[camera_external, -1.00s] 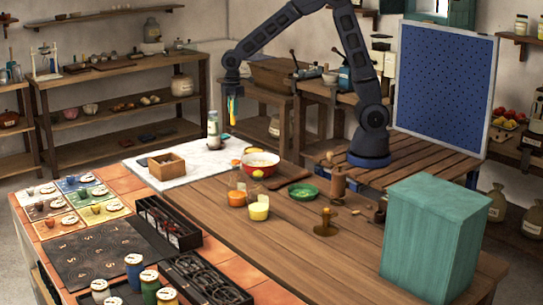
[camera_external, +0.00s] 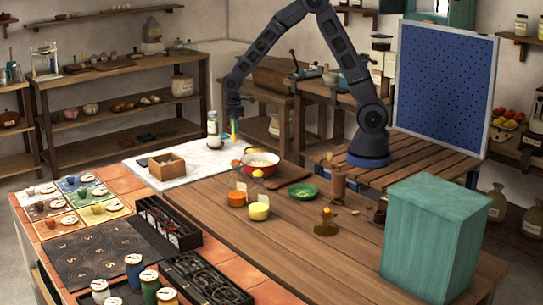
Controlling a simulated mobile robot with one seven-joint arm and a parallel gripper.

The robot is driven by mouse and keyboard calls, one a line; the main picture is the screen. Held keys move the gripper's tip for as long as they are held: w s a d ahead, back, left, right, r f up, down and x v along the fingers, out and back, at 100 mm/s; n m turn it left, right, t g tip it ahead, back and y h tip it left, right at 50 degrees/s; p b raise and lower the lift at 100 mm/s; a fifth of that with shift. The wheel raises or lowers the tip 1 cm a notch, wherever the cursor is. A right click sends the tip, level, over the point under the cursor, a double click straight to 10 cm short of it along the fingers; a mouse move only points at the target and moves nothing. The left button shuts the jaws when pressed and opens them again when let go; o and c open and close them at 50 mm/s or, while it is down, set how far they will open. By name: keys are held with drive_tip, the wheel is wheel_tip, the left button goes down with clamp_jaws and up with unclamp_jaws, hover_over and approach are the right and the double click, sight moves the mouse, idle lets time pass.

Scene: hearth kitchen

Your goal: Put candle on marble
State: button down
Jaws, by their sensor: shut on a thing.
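My gripper (camera_external: 233,112) is shut on a slim yellow thing, which looks like the candle (camera_external: 235,128). It holds the candle upright and pointing down, above the back right part of the marble slab (camera_external: 190,174). The candle is small in this view, and its top is hidden by the fingers. A gap seems to remain between the candle's lower end and the white marble, but the exact height is hard to tell.
On the marble stand a pale bottle (camera_external: 213,123) just left of my gripper and a wooden box (camera_external: 166,165). A red bowl (camera_external: 260,164) sits close in front to the right. The marble's front right part is clear.

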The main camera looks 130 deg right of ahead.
wheel_tip(320, 180, down, 9)
drive_tip(key=shift+r, duration=0.1)
idle(0.4)
drive_tip(key=c, duration=1.3)
unclamp_jaws()
